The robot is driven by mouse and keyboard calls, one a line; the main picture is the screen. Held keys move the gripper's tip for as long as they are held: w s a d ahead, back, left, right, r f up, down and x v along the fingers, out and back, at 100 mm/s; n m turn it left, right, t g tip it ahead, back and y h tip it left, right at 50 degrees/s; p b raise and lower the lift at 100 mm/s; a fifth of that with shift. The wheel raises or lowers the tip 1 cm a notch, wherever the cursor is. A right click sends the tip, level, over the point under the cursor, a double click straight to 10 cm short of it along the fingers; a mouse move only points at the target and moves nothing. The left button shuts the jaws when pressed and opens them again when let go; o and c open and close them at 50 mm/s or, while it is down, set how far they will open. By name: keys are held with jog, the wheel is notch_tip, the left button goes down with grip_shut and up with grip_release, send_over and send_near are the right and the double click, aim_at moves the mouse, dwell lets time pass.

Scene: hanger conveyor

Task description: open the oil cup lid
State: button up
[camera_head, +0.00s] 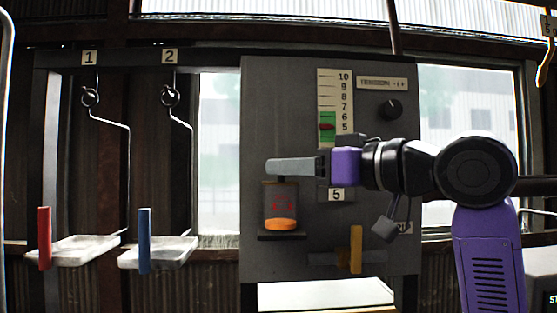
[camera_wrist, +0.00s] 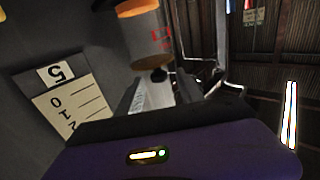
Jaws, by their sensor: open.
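The oil cup (camera_head: 281,203) is a grey-brown see-through cylinder with a red mark and orange in its lower part. It stands on a small ledge on the grey panel. My gripper (camera_head: 272,167) reaches in from the right, just above the cup's top, its fingers pointing left. In the wrist view the oil cup (camera_wrist: 146,40) appears upside down. A small dark knob (camera_wrist: 160,75) at its top end lies between the tips of my open gripper (camera_wrist: 158,82). I cannot tell whether the fingers touch it. The lid's edge is not clearly seen.
The grey panel (camera_head: 262,110) carries a numbered scale (camera_head: 328,85), a black dial (camera_head: 391,109), and a yellow handle (camera_head: 356,250) low right of the cup. Two hanging trays, one with a red bar (camera_head: 45,238) and one with a blue bar (camera_head: 145,240), hang to the left.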

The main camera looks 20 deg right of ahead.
jog(key=shift+p+x, duration=0.3)
jog(key=shift+x, duration=1.05)
grip_shut()
